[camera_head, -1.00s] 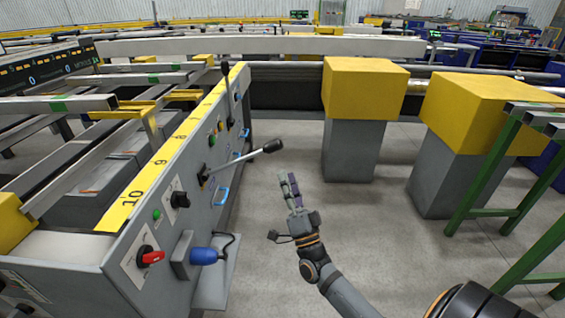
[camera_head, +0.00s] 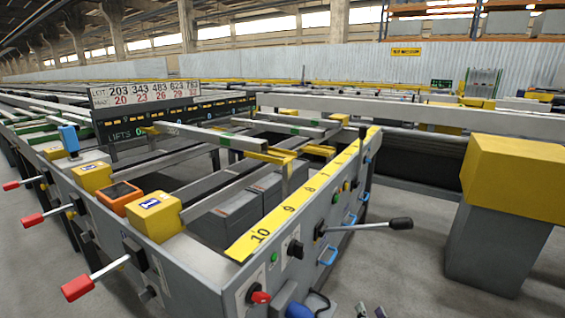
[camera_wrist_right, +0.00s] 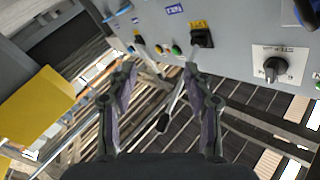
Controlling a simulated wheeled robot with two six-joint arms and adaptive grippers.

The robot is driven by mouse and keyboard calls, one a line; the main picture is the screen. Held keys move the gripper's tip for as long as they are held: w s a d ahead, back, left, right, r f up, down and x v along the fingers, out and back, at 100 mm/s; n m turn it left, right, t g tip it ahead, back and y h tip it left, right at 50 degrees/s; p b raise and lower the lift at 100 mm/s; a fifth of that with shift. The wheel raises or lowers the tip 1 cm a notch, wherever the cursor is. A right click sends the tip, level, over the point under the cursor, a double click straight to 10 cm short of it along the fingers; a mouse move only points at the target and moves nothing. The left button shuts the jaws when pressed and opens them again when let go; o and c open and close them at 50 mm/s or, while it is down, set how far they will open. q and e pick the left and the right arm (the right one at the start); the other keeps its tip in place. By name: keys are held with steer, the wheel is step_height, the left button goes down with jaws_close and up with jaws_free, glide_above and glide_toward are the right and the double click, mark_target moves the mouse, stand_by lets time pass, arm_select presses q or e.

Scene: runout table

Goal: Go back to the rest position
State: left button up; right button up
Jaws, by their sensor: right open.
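Only the tips of my right gripper (camera_head: 370,312) show at the bottom edge of the head view, in front of the grey control panel. In the right wrist view my right gripper (camera_wrist_right: 162,85) has its two dark fingers spread apart, with nothing held between them. A black-knobbed lever (camera_head: 400,223) sticks out from the panel, apart from the gripper tips. It also shows between the fingers in the wrist view, its black knob (camera_wrist_right: 162,123) lying beyond them. My left gripper is not in view.
The grey panel (camera_head: 330,235) has knobs, buttons and blue handles. A yellow-topped block (camera_head: 515,175) stands on the right, with bare floor (camera_head: 410,270) between. Red-handled levers (camera_head: 78,288) stick out at the left, near an orange box (camera_head: 148,204).

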steer(key=s+f+n+g+p, duration=0.5)
steer(key=s+f+g+p, duration=0.6)
steer(key=s+f, duration=0.5)
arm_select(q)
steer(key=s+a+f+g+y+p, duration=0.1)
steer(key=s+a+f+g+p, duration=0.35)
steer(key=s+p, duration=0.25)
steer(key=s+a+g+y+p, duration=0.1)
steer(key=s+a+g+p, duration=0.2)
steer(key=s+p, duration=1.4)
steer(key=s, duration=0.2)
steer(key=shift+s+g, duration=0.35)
arm_select(e)
steer(key=s+d+f+g+h, duration=0.1)
steer(key=s+d+g, duration=0.1)
steer(key=s, duration=0.9)
steer(key=s+d+g+h, duration=0.1)
steer(key=s+g, duration=0.3)
steer(key=s, duration=0.7)
steer(key=shift+s+d+f, duration=0.35)
steer(key=shift+d+f, duration=0.05)
steer(key=shift+d, duration=0.5)
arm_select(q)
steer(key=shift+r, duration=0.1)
